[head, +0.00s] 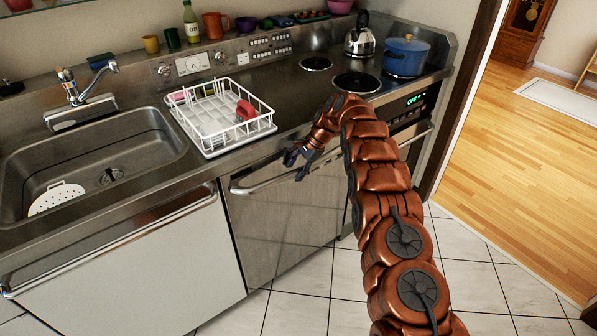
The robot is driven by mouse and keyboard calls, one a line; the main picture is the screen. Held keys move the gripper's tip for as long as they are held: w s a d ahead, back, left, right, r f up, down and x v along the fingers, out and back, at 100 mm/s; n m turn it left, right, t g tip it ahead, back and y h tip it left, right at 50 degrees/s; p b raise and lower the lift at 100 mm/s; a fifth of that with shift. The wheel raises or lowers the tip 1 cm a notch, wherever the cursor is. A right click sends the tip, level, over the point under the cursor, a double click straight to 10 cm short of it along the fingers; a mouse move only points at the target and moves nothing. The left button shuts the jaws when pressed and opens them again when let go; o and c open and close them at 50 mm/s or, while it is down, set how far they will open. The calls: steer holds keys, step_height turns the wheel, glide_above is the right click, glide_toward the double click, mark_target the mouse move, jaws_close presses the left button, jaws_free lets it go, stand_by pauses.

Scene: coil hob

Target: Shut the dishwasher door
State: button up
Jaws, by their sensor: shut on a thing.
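The dishwasher door appears to be the steel front panel (285,225) below the dish rack. It stands about upright under the counter, and I cannot tell whether a small gap remains at its top. A bar handle (262,184) runs along its upper edge. My gripper (297,168) is at this handle, right of its middle, with its dark fingers shut on the bar. My copper-coloured arm reaches in from the lower right and hides the right part of the panel and handle.
A white-fronted unit (140,265) with its own bar handle stands left, below the sink (95,165). A white dish rack (222,118) sits on the counter just above my gripper. A blue pot (406,57) and a kettle (361,38) stand on the hob. The tiled floor (310,290) is clear.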

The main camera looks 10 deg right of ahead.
steer(key=shift+o, duration=1)
steer(key=shift+w+a+r, duration=0.15)
steer(key=shift+a+r, duration=0.05)
steer(key=shift+r, duration=0.05)
steer(key=shift+d, duration=0.1)
steer(key=shift+s+d+f, duration=0.2)
steer(key=shift+s, duration=0.05)
steer(key=v, duration=0.9)
steer(key=shift+w+d+r, duration=0.1)
steer(key=shift+d+r, duration=0.15)
steer(key=shift+r, duration=0.05)
steer(key=shift+v, duration=1.1)
